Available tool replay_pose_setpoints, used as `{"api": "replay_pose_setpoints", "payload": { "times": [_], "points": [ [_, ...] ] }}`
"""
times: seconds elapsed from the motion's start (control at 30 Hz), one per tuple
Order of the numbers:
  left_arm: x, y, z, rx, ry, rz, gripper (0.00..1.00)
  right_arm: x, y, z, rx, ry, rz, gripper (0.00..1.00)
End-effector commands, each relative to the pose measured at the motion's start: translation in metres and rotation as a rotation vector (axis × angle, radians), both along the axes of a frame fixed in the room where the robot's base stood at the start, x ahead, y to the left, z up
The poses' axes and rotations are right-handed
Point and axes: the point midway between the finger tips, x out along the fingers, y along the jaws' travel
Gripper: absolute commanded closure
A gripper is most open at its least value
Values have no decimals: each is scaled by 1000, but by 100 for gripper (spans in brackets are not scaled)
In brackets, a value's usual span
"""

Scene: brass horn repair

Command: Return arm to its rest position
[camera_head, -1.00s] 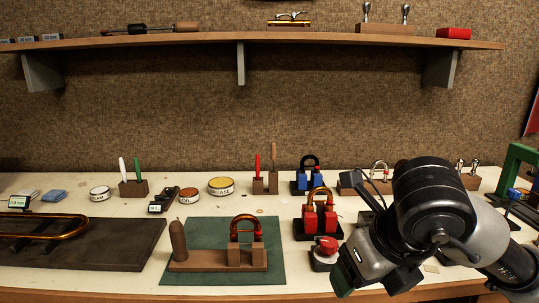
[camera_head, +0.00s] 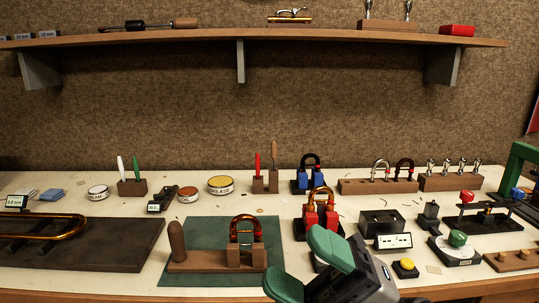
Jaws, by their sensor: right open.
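My right gripper (camera_head: 307,267) is low in the picture, right of centre, at the front edge of the bench. Its two green finger pads are spread apart with nothing between them. Its dark grey body shows behind them, cut off by the bottom edge. The gripper hides part of the bench and most of a small item behind the upper pad. My left gripper is not in view.
A wooden block holding a brass U-tube (camera_head: 245,230) sits on a green mat (camera_head: 205,236), left of the gripper. A red stand with a brass tube (camera_head: 320,215) is just behind it. Testers and a yellow button (camera_head: 405,268) lie to the right.

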Motion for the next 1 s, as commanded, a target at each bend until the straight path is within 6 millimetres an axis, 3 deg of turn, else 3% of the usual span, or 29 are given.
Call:
{"api": "replay_pose_setpoints", "payload": {
  "times": [0.07,0.17,0.27,0.37,0.5,0.6,0.8,1.0],
  "points": [
    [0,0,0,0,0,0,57,26,-26,-7,187,208,-119,33],
    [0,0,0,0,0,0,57,62,-64,-36,370,493,-302,33],
    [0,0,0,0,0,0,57,87,-101,-90,491,803,-503,33],
    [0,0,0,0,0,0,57,92,-133,-160,542,1125,-702,33],
    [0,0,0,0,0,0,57,65,-160,-257,510,1551,-934,33],
    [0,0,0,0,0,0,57,32,-169,-309,443,1800,-1048,33],
    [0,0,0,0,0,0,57,-35,-174,-372,280,2165,-1175,33],
    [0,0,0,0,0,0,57,-100,-173,-405,99,2451,-1231,33]
  ]
}}
